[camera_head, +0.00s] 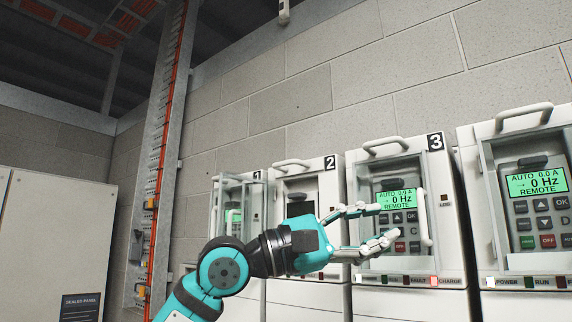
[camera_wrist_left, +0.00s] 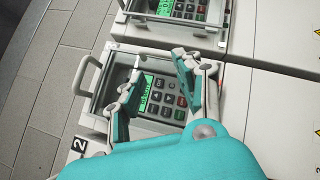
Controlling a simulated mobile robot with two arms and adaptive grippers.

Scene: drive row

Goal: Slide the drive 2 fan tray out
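Drive 2 (camera_head: 330,185) is a pale cabinet with a black "2" label and a dark display, partly hidden behind my left gripper. A grey bar handle (camera_head: 290,163) sits at its top. I cannot tell which part is its fan tray. My left gripper (camera_head: 388,225) has its fingers spread apart, with nothing between them, and points right in front of drive 3 (camera_head: 350,185). In the left wrist view the open gripper (camera_wrist_left: 155,95) is over drive 3's keypad; the "2" label (camera_wrist_left: 78,145) shows at lower left. My right gripper is not in view.
Drive 1 (camera_head: 257,195) stands left of drive 2, and another drive (camera_head: 475,150) stands right of drive 3. Drives 3 and the rightmost show lit green displays. A grey panel (camera_head: 50,230) stands at the left; a vertical cable ladder (camera_head: 160,150) rises beside the wall.

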